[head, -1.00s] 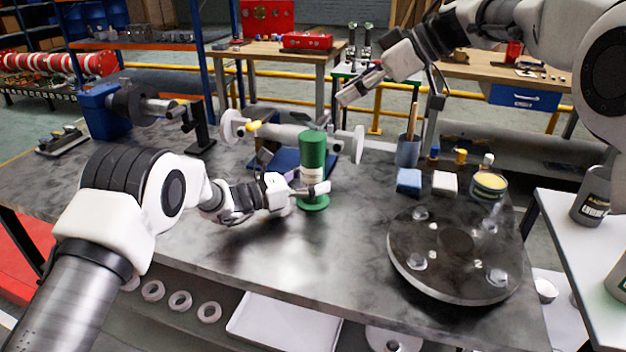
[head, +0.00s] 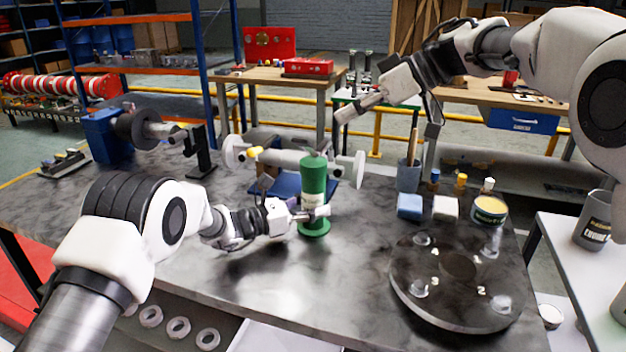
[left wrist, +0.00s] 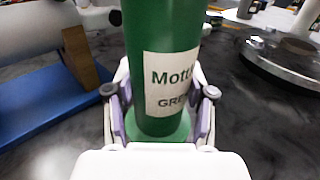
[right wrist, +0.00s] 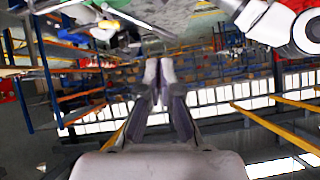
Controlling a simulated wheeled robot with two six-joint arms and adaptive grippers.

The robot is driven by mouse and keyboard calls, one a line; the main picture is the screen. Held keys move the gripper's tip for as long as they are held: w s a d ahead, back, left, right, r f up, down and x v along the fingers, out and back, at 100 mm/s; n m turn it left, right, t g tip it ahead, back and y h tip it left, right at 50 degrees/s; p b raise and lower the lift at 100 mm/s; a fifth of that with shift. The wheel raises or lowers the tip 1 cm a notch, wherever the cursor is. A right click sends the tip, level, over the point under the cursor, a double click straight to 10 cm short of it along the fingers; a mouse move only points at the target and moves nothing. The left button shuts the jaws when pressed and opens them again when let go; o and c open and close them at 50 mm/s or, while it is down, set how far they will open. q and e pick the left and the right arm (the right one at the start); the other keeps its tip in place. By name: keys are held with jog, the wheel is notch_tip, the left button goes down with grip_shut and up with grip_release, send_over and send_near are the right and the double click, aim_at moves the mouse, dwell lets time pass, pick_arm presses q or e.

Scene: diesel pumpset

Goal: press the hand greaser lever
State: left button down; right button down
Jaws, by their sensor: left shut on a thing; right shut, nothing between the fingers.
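The hand greaser is an upright green cylinder (head: 313,177) with a round green foot and a pale label, on the dark bench top. In the left wrist view the greaser (left wrist: 155,40) fills the middle, its label partly readable as "Mott" and "GRE". My left gripper (head: 316,213) is shut around its lower body, with a finger on each side just above the foot. I cannot make out a lever clearly in any view. My right gripper (head: 345,114) is shut and empty, raised above and right of the greaser. Its fingertips meet in the right wrist view (right wrist: 158,65).
A flanged pipe (head: 285,160) on a blue stand lies behind the greaser. A round dark plate (head: 450,290), a blue block (head: 409,206), a white block (head: 445,208), a tin (head: 489,211) and a brush cup (head: 409,176) stand to the right. The bench front is clear.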

notch_tip(320, 180, up, 3)
jog(key=d+m+y, duration=0.1)
jog(key=m+y, duration=0.2)
jog(key=y, duration=0.1)
jog(key=m, duration=0.1)
send_over(308, 148)
jog(key=d, duration=0.1)
notch_tip(308, 148, down, 3)
jog(key=shift+y, duration=0.5)
jog(key=s+f, duration=0.2)
jog(key=f, duration=0.1)
jog(key=shift+s+a+f, duration=0.15)
jog(key=shift+s, duration=0.1)
jog(key=shift+s+f, duration=0.1)
